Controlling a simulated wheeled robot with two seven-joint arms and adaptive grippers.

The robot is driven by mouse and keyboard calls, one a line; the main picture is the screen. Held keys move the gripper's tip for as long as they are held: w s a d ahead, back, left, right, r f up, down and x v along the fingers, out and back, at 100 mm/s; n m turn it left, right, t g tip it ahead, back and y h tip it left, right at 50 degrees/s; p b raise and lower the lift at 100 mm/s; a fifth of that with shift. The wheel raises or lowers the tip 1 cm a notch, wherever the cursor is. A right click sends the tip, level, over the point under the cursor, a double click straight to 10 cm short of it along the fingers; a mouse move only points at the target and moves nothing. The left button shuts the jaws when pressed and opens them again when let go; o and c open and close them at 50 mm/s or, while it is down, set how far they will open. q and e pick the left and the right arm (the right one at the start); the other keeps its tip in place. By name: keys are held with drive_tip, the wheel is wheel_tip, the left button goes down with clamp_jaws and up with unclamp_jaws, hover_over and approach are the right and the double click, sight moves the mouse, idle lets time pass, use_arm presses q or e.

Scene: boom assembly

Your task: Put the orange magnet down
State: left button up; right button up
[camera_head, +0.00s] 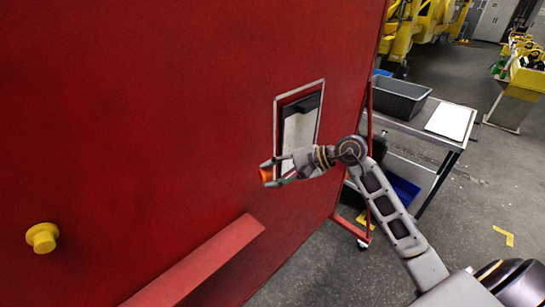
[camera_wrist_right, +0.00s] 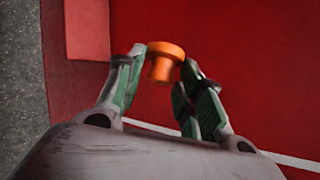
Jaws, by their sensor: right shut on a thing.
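My right gripper (camera_head: 272,172) is in front of the red panel, just left of the framed opening's lower part. It is shut on the orange magnet (camera_head: 265,175), which sits at its fingertips. In the right wrist view the orange magnet (camera_wrist_right: 164,62) is a short cylinder with a wider cap, between the green-padded fingers of the right gripper (camera_wrist_right: 160,75). The red panel lies close behind it; I cannot tell whether the magnet touches the panel. My left gripper is not in view.
A yellow knob (camera_head: 42,237) sticks out of the red panel (camera_head: 150,110) at lower left. A red ledge (camera_head: 200,262) runs below the gripper. A framed opening (camera_head: 299,130) is beside it. At right, a table (camera_head: 425,125) holds a grey bin (camera_head: 400,98) and a white sheet (camera_head: 450,121).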

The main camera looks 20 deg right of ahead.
drive_tip(key=s+f, duration=0.3)
drive_tip(key=f, duration=0.2)
drive_tip(key=shift+f+p, duration=0.15)
drive_tip(key=shift+p, duration=0.3)
